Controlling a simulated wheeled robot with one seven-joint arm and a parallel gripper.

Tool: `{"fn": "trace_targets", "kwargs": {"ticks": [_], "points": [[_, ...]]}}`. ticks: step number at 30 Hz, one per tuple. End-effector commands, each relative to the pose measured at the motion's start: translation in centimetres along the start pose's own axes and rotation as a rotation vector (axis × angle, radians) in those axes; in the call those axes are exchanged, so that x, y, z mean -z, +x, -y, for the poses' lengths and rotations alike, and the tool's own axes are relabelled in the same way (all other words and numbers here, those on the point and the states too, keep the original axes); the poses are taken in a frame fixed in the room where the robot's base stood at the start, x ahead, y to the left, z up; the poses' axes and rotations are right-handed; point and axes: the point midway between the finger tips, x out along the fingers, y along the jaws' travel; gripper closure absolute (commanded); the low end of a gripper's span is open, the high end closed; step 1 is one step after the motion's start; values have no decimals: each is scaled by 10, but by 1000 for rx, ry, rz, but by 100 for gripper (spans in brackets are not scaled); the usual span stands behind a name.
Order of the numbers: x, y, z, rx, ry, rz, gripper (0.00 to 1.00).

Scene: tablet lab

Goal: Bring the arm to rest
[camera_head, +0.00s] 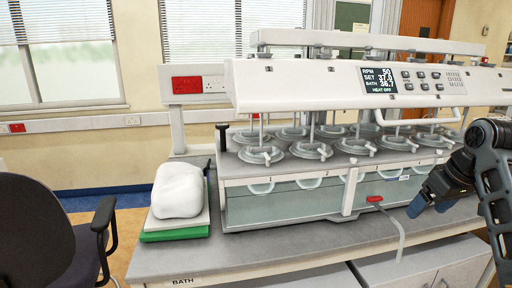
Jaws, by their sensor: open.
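My gripper (430,206) is at the right of the head view, with its blue fingertips pointing down and to the left. It is open, and I see nothing between its fingers. My dark arm comes in from the right edge. The gripper appears in front of the right end of the dissolution bath (290,206), near the bench's front side. I cannot tell the exact gap between gripper and bath.
The bath machine has a display panel (378,80) and several lidded vessels. A red valve handle (374,199) and hose stick out in front. A white bundle (178,190) lies on a green-based stack at left. A dark chair (40,235) stands at the left. The bench's front strip (290,252) is clear.

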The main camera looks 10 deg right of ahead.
Motion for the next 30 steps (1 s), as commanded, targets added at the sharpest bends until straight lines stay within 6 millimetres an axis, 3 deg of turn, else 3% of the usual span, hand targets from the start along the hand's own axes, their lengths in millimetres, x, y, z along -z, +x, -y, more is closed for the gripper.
{"fn": "trace_targets", "kwargs": {"ticks": [11,20,23,30], "points": [[-12,33,25,14,11,-48,19],[-35,78,64,30,34,-124,19],[-49,97,84,38,46,-160,19],[-109,144,149,48,95,-279,19]]}}
